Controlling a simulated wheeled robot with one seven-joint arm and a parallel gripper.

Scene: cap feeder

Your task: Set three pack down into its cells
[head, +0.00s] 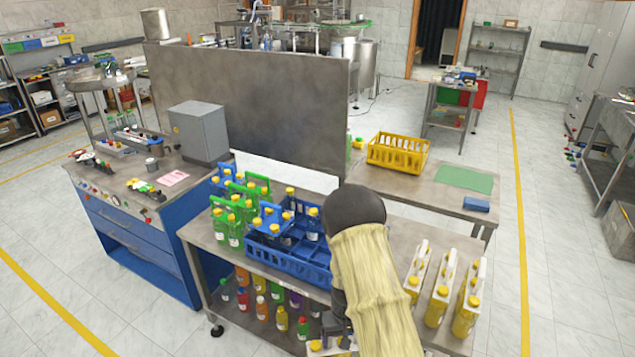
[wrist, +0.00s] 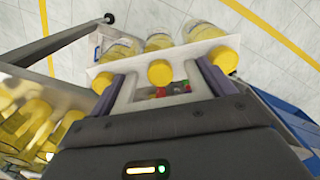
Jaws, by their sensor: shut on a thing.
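In the wrist view my gripper (wrist: 162,84) is shut on the handle of a white pack (wrist: 186,53) that holds three bottles with yellow caps. In the head view part of this pack (head: 331,347) shows at the bottom edge, low in front of the table; my arm hides much of my gripper there. The blue crate (head: 283,262) with cells stands on the table behind and left of the held pack, apart from it. Some cells look empty, and yellow-capped bottles stand in others. My arm hides the crate's right end.
Green carriers (head: 236,214) with bottles stand left of the crate. White packs (head: 441,291) with yellow bottles stand in a row on the right of the table. A yellow crate (head: 397,153) is on the table behind. Several coloured bottles (head: 281,318) stand on the lower shelf.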

